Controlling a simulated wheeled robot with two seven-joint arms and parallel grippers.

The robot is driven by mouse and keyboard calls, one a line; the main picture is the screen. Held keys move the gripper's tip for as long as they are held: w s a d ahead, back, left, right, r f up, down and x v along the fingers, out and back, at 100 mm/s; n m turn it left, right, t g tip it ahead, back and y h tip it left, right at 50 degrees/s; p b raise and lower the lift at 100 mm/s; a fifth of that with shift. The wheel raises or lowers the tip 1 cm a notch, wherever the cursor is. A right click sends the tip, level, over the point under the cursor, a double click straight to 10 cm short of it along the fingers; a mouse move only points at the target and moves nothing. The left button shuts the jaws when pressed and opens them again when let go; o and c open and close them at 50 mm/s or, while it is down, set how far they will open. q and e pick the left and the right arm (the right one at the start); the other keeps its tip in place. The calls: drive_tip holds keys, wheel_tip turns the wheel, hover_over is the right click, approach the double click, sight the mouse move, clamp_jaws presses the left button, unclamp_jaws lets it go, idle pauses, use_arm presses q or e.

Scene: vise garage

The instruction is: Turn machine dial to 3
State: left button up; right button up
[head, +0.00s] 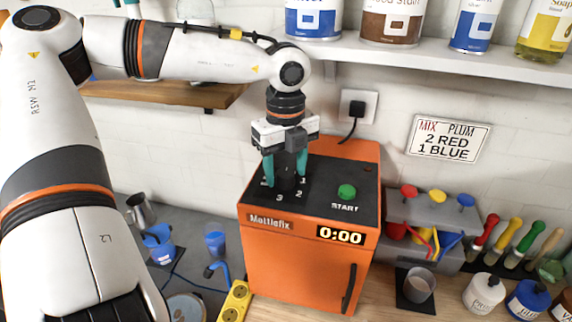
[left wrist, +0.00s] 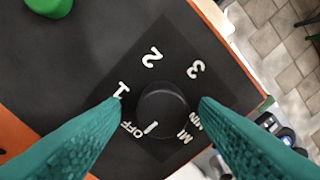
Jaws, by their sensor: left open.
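The orange machine (head: 300,262) has a black top with a dark round dial (left wrist: 165,100). In the left wrist view the white mark on the dial points to the lower left, nearest to OFF. The numbers 1, 2 and 3 (left wrist: 196,69) are printed around it. My left gripper (head: 285,178) points down over the dial. Its teal fingers are open, one on either side of the dial, with a gap showing to each side in the left wrist view (left wrist: 162,102). In the head view the fingers largely hide the dial. My right gripper is not in view.
A green START button (head: 347,191) sits right of the dial. The display (head: 341,236) reads 0:00. A shelf of cans (head: 430,55) runs above. A grey rack with colored scoops (head: 425,215) and a cup (head: 419,285) stand to the right.

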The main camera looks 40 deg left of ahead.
use_arm(q)
drive_tip(key=shift+s+f, duration=0.15)
drive_tip(key=shift+f, duration=0.25)
drive_tip(key=shift+c, duration=0.5)
drive_tip(key=c, duration=0.9)
